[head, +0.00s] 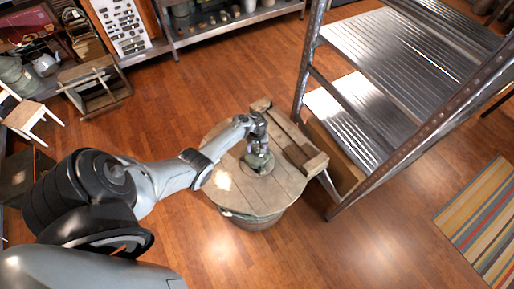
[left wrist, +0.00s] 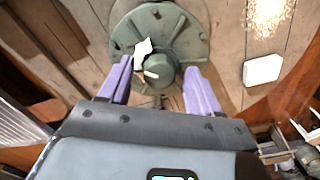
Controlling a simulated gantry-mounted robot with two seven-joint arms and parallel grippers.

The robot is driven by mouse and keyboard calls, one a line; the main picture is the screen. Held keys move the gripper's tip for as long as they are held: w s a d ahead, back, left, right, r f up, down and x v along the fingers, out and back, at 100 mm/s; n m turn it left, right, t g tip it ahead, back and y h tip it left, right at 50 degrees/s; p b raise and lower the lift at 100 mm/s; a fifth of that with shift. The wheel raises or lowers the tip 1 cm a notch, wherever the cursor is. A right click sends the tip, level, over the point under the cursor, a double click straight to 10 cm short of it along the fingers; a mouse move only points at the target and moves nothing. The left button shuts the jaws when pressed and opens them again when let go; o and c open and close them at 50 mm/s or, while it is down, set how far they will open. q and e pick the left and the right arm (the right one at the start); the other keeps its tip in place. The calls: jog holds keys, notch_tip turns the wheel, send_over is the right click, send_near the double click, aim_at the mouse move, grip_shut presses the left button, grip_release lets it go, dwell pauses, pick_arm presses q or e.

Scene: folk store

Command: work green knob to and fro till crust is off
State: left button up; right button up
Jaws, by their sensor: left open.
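A green knob (left wrist: 160,68) stands on a round green flange (left wrist: 188,38) on the round wooden table (head: 225,200). Pale flakes of crust (left wrist: 142,52) show on the knob's left side in the left wrist view, with a brownish patch below them. My left gripper (left wrist: 158,80) is open, its purple fingers on either side of the knob with gaps showing; I cannot tell whether either touches. In the head view the left gripper (head: 257,150) is over the flange (head: 263,168) and hides most of the knob. My right gripper is not in view.
A white block (left wrist: 262,70) lies on the table boards right of the flange in the left wrist view. A metal shelf rack (head: 350,110) stands close on the right. Open floor (head: 200,90) lies beyond the table.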

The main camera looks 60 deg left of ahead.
pick_arm(q)
jog(key=shift+c, duration=0.3)
jog(key=c, duration=1)
